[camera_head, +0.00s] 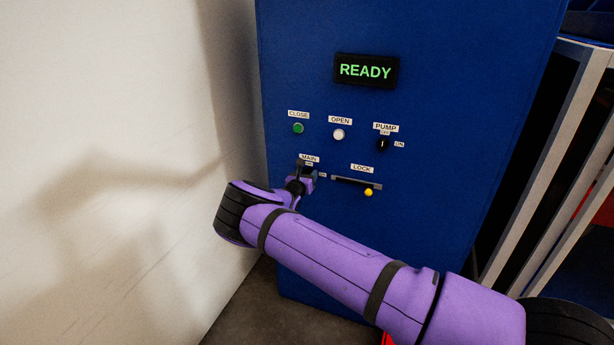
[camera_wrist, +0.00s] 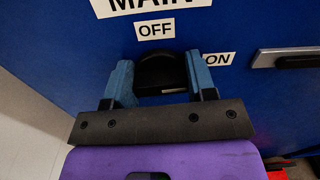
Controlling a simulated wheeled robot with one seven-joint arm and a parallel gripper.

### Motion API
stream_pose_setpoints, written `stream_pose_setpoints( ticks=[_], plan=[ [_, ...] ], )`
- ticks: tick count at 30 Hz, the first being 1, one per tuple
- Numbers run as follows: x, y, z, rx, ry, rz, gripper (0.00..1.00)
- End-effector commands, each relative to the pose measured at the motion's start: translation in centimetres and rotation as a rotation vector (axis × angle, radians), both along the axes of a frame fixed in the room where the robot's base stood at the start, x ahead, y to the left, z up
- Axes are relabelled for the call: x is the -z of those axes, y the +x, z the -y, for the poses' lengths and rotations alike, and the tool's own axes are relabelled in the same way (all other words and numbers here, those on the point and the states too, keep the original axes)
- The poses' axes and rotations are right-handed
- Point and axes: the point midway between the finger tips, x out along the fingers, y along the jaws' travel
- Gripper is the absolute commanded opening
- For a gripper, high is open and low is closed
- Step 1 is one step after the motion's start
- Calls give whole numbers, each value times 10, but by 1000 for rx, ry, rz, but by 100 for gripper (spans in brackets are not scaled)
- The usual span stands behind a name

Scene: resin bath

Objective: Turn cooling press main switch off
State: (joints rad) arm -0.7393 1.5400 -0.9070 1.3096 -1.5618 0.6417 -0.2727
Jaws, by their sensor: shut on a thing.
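The cooling press (camera_head: 440,215) is a blue cabinet front with a display reading READY. Its black MAIN switch knob (camera_wrist: 158,70) sits below the OFF label (camera_wrist: 155,30), with the ON label (camera_wrist: 215,59) to its right. My gripper (camera_wrist: 160,78) has its two blue fingers on either side of the knob, shut on it. In the head view my gripper (camera_head: 308,174) is at the MAIN switch and mostly hides it. I cannot tell which label the knob points to.
A green CLOSE button (camera_head: 298,128), a white OPEN button (camera_head: 339,134) and a black PUMP knob (camera_head: 382,144) are above. The LOCK slot (camera_head: 356,182) with a yellow knob (camera_head: 368,192) is to the right. A pale wall (camera_head: 110,150) stands close at left.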

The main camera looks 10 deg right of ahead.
Motion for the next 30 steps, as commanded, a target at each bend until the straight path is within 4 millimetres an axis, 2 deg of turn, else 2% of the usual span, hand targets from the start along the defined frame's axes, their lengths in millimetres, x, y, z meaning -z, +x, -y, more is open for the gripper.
stream_pose_setpoints(
  ticks=[30],
  plan=[
    [2,2,-3,-1,-734,-533,27]
  ],
)
